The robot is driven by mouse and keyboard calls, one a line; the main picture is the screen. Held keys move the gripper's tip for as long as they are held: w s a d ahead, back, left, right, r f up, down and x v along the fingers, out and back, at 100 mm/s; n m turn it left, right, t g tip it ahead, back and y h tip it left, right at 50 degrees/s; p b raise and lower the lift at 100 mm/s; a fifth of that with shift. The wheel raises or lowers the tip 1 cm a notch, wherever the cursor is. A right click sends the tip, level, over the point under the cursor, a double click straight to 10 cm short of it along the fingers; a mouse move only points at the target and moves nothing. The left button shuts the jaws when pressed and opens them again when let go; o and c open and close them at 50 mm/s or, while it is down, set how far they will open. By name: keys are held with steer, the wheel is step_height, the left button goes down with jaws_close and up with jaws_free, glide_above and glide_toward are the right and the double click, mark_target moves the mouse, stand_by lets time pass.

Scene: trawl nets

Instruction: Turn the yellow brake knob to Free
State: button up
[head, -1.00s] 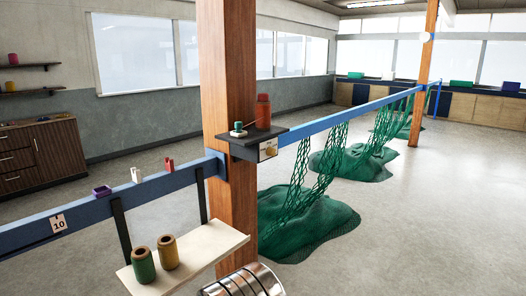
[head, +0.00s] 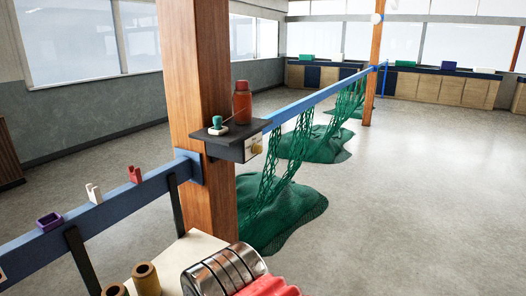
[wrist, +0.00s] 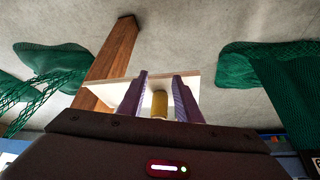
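The small yellow knob (head: 257,149) sits on a pale label plate on the front of a dark box-like shelf (head: 226,146) fixed to the wooden post. It is too small to read its setting or any lettering. My gripper (wrist: 160,76) shows in the wrist view with two purple fingers apart and nothing held. A yellow spool (wrist: 159,103) shows between the fingers, beyond them near the white board. The knob cannot be made out in the wrist view.
An orange-brown bottle (head: 242,102) and a small green-and-white item (head: 217,125) stand on the dark shelf. The wooden post (head: 196,70) and blue rail (head: 90,215) stand close. Green nets (head: 275,212) drape right. Open floor lies farther right.

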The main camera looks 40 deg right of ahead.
steer(key=shift+o, duration=1.1)
steer(key=shift+w, duration=0.1)
steer(key=w+d+r+m+t+y, duration=0.1)
steer(key=w+d+r+m+y, duration=0.3)
steer(key=w+d+m, duration=0.6)
steer(key=w+d+r+m+t+y, duration=0.2)
steer(key=w+d+r+m+y, duration=0.3)
steer(key=m, duration=0.9)
steer(key=s+d+r+m+t+h, duration=0.1)
steer(key=d+r+m+t, duration=0.1)
steer(key=d, duration=0.7)
steer(key=s+d+r+m+t+h, duration=0.1)
steer(key=d+r+m+t, duration=0.1)
steer(key=d+m, duration=0.3)
steer(key=s+d+r+m+t+h, duration=0.1)
steer(key=d+m+t, duration=0.3)
steer(key=d, duration=0.9)
steer(key=shift+s+r+t, duration=0.3)
steer(key=shift+s+r, duration=0.2)
steer(key=shift+r, duration=0.35)
